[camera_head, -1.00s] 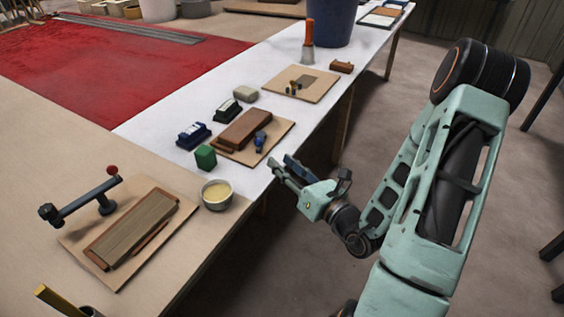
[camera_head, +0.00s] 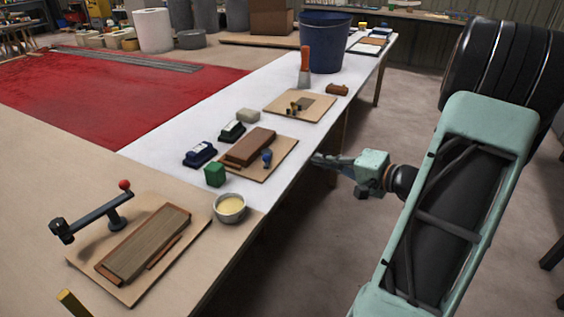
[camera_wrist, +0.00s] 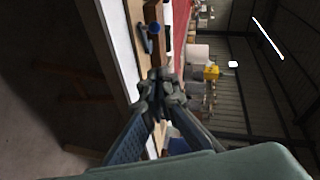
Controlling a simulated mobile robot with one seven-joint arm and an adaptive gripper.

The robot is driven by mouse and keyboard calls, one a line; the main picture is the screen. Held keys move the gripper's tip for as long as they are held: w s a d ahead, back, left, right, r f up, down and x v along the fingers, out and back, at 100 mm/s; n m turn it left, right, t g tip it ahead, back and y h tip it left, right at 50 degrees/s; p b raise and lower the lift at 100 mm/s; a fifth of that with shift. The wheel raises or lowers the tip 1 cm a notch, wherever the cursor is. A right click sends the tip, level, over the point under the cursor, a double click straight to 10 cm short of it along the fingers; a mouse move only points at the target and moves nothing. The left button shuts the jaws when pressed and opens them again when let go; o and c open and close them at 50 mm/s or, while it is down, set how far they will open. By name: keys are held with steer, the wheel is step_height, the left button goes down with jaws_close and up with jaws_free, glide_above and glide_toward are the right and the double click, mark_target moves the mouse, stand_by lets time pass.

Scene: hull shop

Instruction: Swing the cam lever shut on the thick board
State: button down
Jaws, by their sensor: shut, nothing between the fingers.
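A thick red-brown board (camera_head: 250,147) lies on a tan base panel (camera_head: 284,152) near the bench's right edge. A small blue-topped lever (camera_head: 267,156) stands at the board's right side. It shows in the wrist view as a blue knob (camera_wrist: 154,28) on a grey-blue part. A second, longer wood board (camera_head: 146,243) lies on another base panel at lower left, with a black arm with a red knob (camera_head: 103,210) beside it. My gripper (camera_head: 316,158) is shut and empty, off the bench's right edge and apart from the blue lever. Its fingers (camera_wrist: 160,88) meet in the wrist view.
A bowl (camera_head: 230,207), a green block (camera_head: 215,174) and a dark blue block (camera_head: 200,153) stand near the boards. Farther back are an orange-handled tool (camera_head: 305,66) and a blue bucket (camera_head: 326,42).

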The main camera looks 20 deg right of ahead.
steer(key=b+x, duration=0.1)
steer(key=x, duration=0.8)
steer(key=shift+w+a+f, duration=0.1)
steer(key=shift+w+a, duration=0.05)
steer(key=shift+w, duration=0.1)
steer(key=a, duration=0.1)
steer(key=w+a+f+b, duration=0.1)
steer(key=a, duration=0.1)
steer(key=shift+w, duration=0.15)
steer(key=shift+w+a+f, duration=0.1)
steer(key=shift+a, duration=0.2)
steer(key=shift+f, duration=0.1)
